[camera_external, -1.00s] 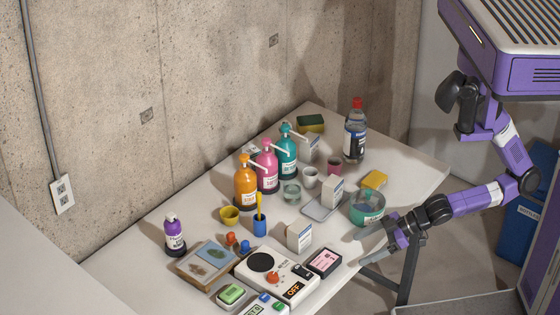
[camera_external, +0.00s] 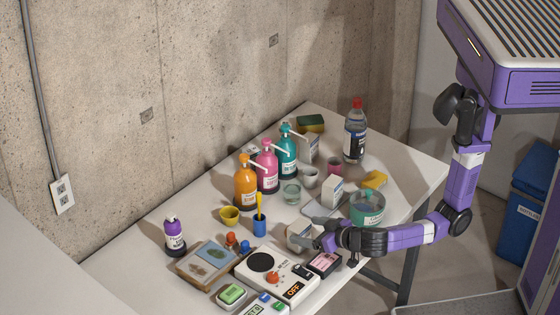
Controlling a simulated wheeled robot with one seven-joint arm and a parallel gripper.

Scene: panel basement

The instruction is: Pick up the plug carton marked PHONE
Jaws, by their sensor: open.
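Several small white cartons stand on the table, and I cannot read PHONE on any of them. One white carton (camera_external: 298,229) stands right of the blue cup, partly hidden by my gripper. My gripper (camera_external: 306,240) is open, low over the table, with its fingers at this carton; I cannot tell whether they touch it. A second white carton (camera_external: 332,191) stands on a grey tray (camera_external: 315,209). A third pale carton (camera_external: 311,149) stands beside the teal pump bottle.
A teal bowl (camera_external: 367,209) stands close behind my wrist. A white device with a dial (camera_external: 277,275) and a pink-and-black box (camera_external: 324,262) lie just in front. A blue cup (camera_external: 260,228) stands left of my gripper. Pump bottles (camera_external: 246,187) line the wall side.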

